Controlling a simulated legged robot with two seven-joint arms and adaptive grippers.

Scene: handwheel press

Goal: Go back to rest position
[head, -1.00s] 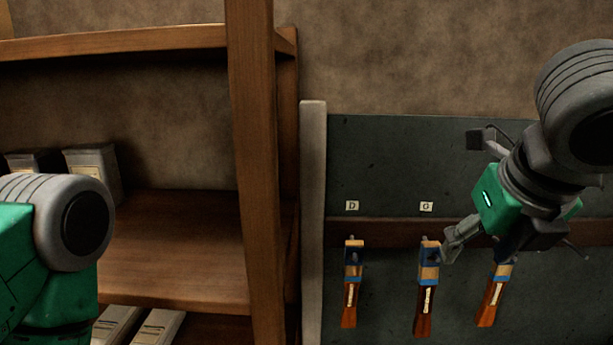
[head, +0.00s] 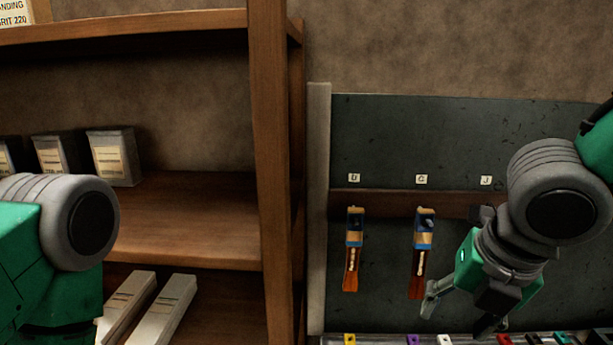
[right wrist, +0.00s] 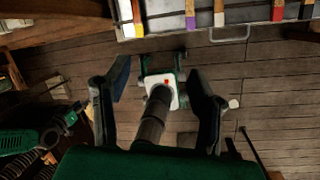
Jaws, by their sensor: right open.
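My right gripper (head: 457,312) is at the lower right of the head view, in front of the dark tool board (head: 385,130). Its fingers are spread. The right wrist view shows the two fingers (right wrist: 158,78) apart, with no tool held between them. Beyond them, low down, is a white and green part with a red dot that I cannot identify for sure. My left arm (head: 75,222) shows at the left edge of the head view; its gripper is out of the picture.
Two wooden-handled tools hang on the board, one under label D (head: 355,250) and one under G (head: 423,255). My arm covers the area below label J (head: 486,180). A wooden shelf (head: 180,225) with grey boxes (head: 112,155) stands left. A row of coloured pieces (head: 445,339) lies below the board.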

